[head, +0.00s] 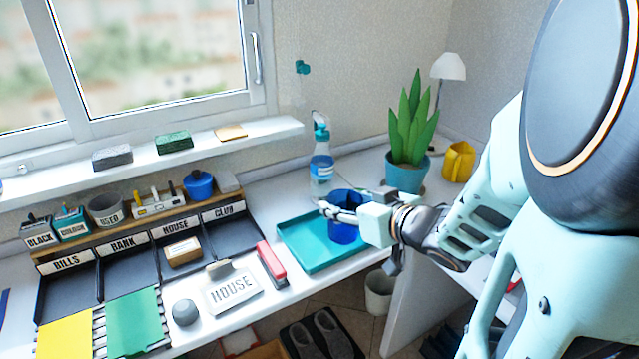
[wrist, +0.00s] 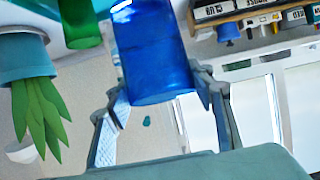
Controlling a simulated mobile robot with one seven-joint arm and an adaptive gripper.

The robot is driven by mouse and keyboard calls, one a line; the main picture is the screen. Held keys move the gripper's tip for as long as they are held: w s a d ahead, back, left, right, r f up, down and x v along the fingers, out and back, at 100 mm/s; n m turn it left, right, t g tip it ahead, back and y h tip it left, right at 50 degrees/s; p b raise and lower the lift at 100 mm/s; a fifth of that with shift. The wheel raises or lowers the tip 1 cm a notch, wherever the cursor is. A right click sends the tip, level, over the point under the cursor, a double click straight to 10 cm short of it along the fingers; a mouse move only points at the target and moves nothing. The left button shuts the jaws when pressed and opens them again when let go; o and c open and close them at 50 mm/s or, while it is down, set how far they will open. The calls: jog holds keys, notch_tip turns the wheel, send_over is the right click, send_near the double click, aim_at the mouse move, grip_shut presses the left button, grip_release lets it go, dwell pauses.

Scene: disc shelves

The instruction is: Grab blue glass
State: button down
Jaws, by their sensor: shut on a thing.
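The blue glass (head: 343,229) is a deep blue, see-through cylinder at the teal tray in the head view. My gripper (head: 335,211) reaches it from the right, with its fingers around the upper part of the glass. In the wrist view the blue glass (wrist: 154,60) sits between the two fingers of my gripper (wrist: 160,105), which are shut on it. I cannot tell whether its base touches the tray.
The teal tray (head: 300,257) lies on the white desk. A spray bottle (head: 321,160) stands behind it, and a potted plant (head: 405,172) and yellow watering can (head: 459,162) stand at the back right. A red stapler (head: 271,262) lies left of the tray.

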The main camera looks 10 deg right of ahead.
jog(key=shift+s+d+r, duration=0.25)
jog(key=shift+s+r, duration=0.05)
jog(key=shift+s, duration=0.3)
jog(key=shift+s, duration=0.1)
jog(key=shift+r, duration=0.15)
